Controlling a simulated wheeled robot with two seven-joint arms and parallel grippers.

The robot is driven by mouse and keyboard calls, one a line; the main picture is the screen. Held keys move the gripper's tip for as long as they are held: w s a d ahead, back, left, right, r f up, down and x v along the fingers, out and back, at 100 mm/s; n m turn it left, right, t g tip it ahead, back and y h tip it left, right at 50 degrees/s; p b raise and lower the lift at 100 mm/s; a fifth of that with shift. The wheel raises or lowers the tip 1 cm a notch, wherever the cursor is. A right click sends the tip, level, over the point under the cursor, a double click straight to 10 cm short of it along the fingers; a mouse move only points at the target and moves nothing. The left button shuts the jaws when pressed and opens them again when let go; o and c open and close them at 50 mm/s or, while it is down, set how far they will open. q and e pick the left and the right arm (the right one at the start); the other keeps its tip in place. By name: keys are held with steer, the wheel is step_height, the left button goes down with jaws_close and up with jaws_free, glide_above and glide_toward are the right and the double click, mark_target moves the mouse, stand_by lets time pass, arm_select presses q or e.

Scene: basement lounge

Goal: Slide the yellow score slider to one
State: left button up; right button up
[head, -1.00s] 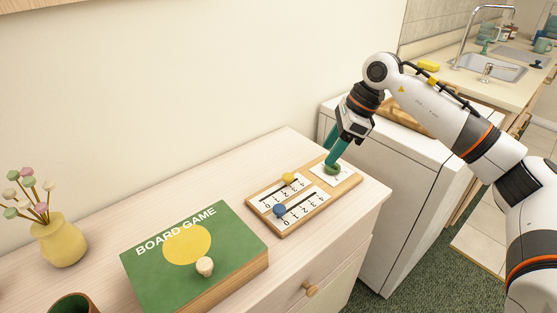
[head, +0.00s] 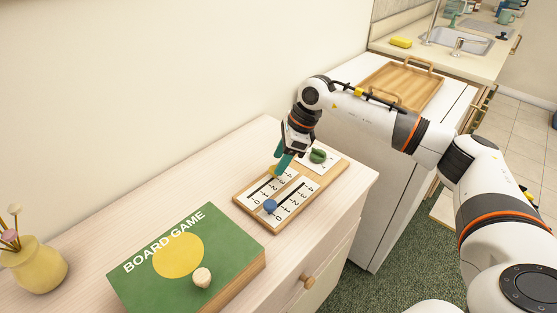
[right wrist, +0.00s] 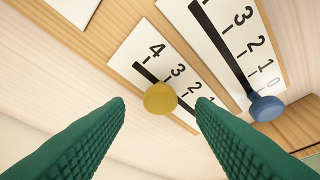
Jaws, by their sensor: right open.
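The wooden score board (head: 285,226) lies on the light wood cabinet top and has two numbered slots. The yellow slider (right wrist: 160,98) sits in one slot, near the 2 and 3 marks; I cannot tell its exact mark. In the head view the yellow slider (head: 273,170) is partly hidden by my right gripper (head: 281,164). That gripper is open; in the right wrist view its green fingers (right wrist: 160,103) flank the yellow knob with gaps on both sides. The blue slider (right wrist: 265,107) is near 0 in the other slot. My left gripper is not in view.
A green board game box (head: 218,238) with a pale knob lies left of the board. A yellow vase (head: 36,265) is at far left. A wooden tray (head: 403,85) rests on the white unit.

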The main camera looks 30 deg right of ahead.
steer(key=shift+x, duration=0.9)
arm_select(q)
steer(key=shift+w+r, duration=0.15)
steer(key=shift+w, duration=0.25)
arm_select(e)
steer(key=shift+c, duration=0.3)
jaws_close()
steer(key=a, duration=0.2)
steer(key=s+a, duration=0.2)
steer(key=a, duration=0.1)
steer(key=shift+a+r+b, duration=0.1)
steer(key=shift+a+b, duration=0.2)
steer(key=shift+a, duration=0.1)
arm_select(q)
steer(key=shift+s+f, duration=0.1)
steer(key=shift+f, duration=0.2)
arm_select(e)
steer(key=shift+d, duration=0.1)
steer(key=shift+o, duration=0.3)
jaws_free()
